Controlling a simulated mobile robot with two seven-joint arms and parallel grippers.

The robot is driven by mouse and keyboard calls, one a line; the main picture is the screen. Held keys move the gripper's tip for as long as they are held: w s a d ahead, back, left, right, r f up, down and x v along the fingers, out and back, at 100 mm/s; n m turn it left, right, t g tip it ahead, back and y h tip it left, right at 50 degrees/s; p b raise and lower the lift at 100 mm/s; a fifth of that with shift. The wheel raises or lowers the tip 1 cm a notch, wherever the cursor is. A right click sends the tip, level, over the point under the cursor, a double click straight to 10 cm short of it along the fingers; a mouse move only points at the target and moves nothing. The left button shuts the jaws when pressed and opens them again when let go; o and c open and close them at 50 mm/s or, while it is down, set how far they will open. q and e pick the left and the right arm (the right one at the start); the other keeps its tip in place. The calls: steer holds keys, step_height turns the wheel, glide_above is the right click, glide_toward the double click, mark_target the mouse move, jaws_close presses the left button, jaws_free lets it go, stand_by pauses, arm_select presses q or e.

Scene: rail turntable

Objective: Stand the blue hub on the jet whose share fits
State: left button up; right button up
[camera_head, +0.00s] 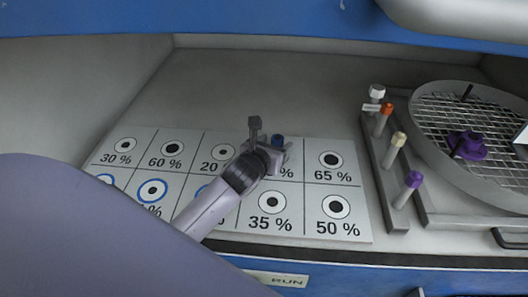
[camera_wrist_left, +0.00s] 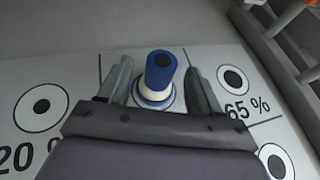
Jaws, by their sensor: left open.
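The blue hub (camera_wrist_left: 160,72) stands upright in the left wrist view, with a white and blue base, over a jet between the 20 % and 65 % ones. The white jet board (camera_head: 296,208) carries two rows of ringed black dots with percentages: 30, 60, 20, 65, 35 and 50 % are readable. Some front-row labels are covered by my arm.
A grey rack (camera_head: 375,165) to the right holds white, orange, cream and purple-topped pegs. Beyond it is a round mesh tray (camera_head: 450,105) with a purple piece (camera_head: 466,146). Blue panels border the front and top. The grey floor behind the board is clear.

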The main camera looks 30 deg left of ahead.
arm_select(q)
steer(key=v, duration=0.7)
steer(key=shift+s+p, duration=0.3)
steer(key=shift+s, duration=0.05)
